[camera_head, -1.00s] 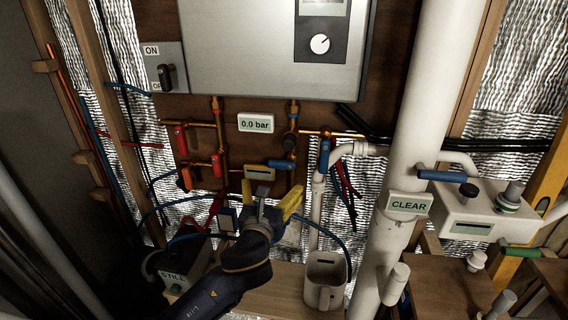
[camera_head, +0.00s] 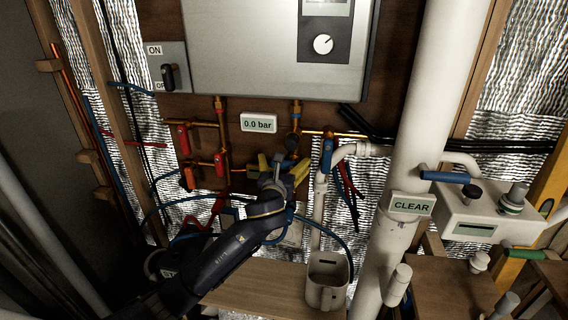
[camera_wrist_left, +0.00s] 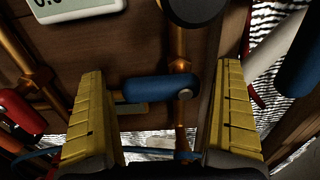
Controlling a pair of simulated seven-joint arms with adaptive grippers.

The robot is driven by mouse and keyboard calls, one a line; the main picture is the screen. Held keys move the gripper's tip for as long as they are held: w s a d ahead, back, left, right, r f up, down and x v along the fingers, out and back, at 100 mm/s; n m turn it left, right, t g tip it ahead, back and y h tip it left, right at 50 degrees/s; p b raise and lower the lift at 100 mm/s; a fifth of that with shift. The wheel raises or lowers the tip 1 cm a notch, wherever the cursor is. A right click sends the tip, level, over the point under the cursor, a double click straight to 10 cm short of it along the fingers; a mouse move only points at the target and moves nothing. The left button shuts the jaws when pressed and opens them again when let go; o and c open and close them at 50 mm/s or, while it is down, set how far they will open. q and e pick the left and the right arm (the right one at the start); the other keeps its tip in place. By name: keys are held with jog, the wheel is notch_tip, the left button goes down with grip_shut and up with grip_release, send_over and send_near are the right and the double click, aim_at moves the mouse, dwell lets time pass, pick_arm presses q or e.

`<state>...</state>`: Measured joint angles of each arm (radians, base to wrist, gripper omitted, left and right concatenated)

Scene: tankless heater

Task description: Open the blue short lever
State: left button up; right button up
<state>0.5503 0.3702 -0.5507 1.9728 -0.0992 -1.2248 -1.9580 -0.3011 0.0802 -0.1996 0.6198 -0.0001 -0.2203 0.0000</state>
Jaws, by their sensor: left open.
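The blue short lever (camera_wrist_left: 150,88) lies roughly horizontal on a copper pipe in the left wrist view. My left gripper (camera_wrist_left: 160,115) is open, with one yellow finger on each side of the lever. I see a gap between the lever and the right finger; the lever's left end is close to the left finger, and I cannot tell if they touch. In the head view my left gripper (camera_head: 281,168) is in front of this pipe and largely hides the lever. My right gripper is not in view.
A longer blue lever (camera_head: 327,155) hangs on the pipe just to the right. Red levers (camera_head: 219,165) are to the left. The 0.0 bar display (camera_head: 258,123) is above. A white jug (camera_head: 326,281) stands below, beside the thick white pipe (camera_head: 398,235).

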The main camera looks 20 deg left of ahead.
pick_arm(q)
jog(key=shift+w, duration=0.1)
jog(key=c, duration=1.6)
jog(key=shift+o, duration=0.2)
